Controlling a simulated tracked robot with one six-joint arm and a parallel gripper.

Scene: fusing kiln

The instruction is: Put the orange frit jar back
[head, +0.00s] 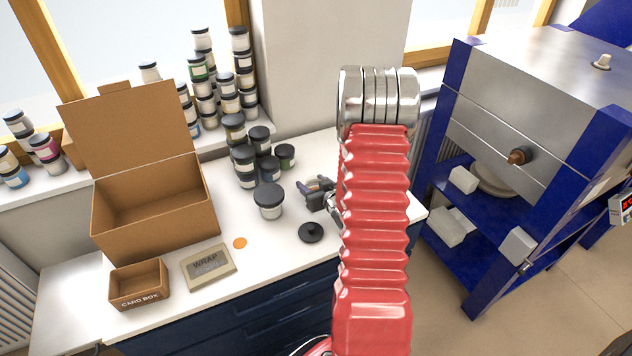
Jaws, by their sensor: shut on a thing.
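My gripper (314,194) is left of my red arm, low over the white worktop. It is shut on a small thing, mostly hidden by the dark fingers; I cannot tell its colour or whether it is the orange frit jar. A flat round orange spot or disc (240,243) lies on the worktop. A larger pale jar with a dark lid (268,203) stands left of my gripper, apart from it. A loose black lid (311,233) lies just below the gripper in the picture. No jar shows clearly orange contents.
Several dark-lidded jars (243,160) stand behind. More jars (204,92) are stacked on the windowsill. An open cardboard box (155,225), a small card box (140,290) and a wrap packet (209,268) are at left. The blue-framed kiln (530,110) stands at right.

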